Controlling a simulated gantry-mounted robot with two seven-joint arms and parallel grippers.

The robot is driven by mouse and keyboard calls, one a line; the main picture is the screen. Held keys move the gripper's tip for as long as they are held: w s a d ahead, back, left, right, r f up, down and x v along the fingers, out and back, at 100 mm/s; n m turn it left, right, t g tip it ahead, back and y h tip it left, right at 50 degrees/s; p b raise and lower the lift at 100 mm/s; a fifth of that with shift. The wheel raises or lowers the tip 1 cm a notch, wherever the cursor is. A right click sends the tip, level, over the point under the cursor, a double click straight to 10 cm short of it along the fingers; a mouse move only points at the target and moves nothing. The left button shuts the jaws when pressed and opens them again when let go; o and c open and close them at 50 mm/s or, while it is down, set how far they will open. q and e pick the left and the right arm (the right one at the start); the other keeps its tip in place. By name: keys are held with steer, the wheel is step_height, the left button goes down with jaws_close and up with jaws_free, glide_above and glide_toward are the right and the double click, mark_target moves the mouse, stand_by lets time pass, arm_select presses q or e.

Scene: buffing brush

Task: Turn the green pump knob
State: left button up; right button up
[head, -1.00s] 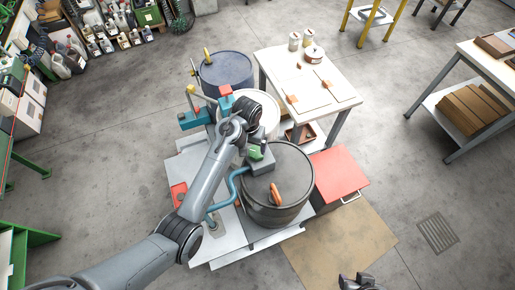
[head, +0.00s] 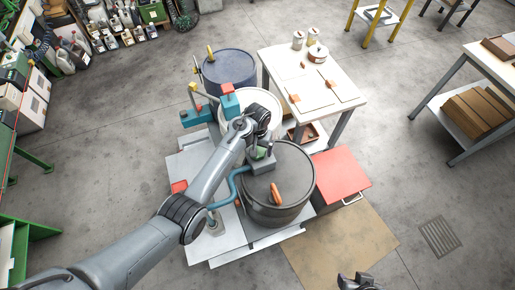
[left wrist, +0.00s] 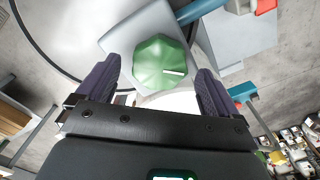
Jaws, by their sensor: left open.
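The green pump knob (left wrist: 160,62) is a faceted knob with a white mark, on top of a grey pump box (head: 262,167). In the left wrist view it sits between the two dark fingers of my left gripper (left wrist: 155,85), with a gap visible on each side. In the head view my left gripper (head: 262,148) is over the pump box and largely hides the knob (head: 260,153). My left gripper is open. The part of my right arm at the bottom edge shows no clear fingertips.
The pump box stands on a dark drum (head: 285,205) with an orange handle (head: 276,194). A blue hose (head: 232,188) leads from the box. A white-topped drum, a blue drum (head: 228,70) and a red cabinet (head: 340,172) stand close by. A white table (head: 315,80) is behind.

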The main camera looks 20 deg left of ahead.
arm_select(q)
steer(key=shift+f, duration=0.65)
steer(key=c, duration=1)
steer(key=shift+c, duration=0.2)
steer(key=shift+r, duration=0.1)
